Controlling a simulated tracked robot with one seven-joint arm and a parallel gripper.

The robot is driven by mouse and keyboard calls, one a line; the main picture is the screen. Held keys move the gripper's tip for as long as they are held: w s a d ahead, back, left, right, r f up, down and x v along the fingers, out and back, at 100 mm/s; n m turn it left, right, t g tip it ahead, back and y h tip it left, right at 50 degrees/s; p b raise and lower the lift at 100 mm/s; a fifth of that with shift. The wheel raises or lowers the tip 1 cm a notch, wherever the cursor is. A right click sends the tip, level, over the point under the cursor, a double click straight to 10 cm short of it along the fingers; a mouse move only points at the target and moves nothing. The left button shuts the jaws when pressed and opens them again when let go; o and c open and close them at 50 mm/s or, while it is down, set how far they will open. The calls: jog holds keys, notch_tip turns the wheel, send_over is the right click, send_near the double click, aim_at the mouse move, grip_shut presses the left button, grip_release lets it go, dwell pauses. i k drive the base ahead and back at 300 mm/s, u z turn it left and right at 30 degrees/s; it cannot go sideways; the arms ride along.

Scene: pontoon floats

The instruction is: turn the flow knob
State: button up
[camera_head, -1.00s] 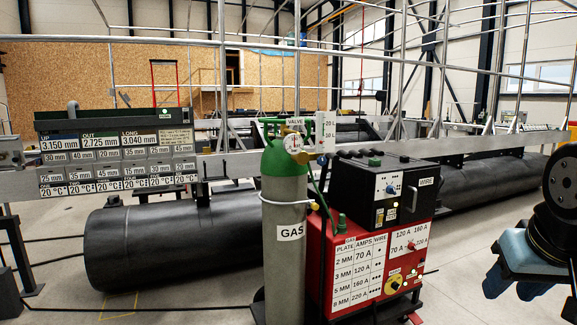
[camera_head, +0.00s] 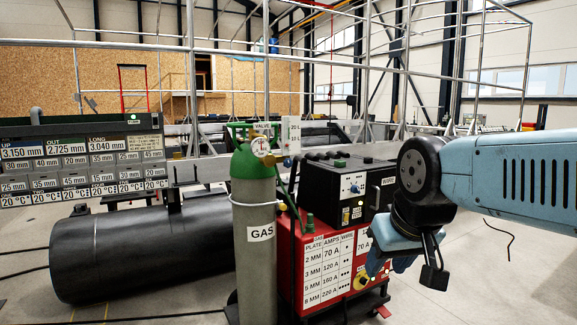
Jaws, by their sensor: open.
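The green-topped grey gas cylinder (camera_head: 254,205) stands upright left of the red welding unit. On its top are a round gauge (camera_head: 261,146) and a white upright scale (camera_head: 290,135) marked 20 L and 10 L. A small blue knob (camera_head: 288,161) sits just below that scale and appears to be the flow knob. My gripper (camera_head: 406,268) hangs to the right, in front of the red unit's right side. It is open, empty and well apart from the knob. Its fingers are partly hidden by my own wrist.
A black wire feeder (camera_head: 350,190) with knobs sits on the red welding unit (camera_head: 335,260). A label board (camera_head: 80,165) and a large black float (camera_head: 150,250) are at left. Metal railings (camera_head: 330,70) stand behind.

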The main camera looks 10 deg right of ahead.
aim_at(287, 162)
jog(key=u, duration=0.1)
jog(key=i, duration=1)
jog(key=z, duration=0.1)
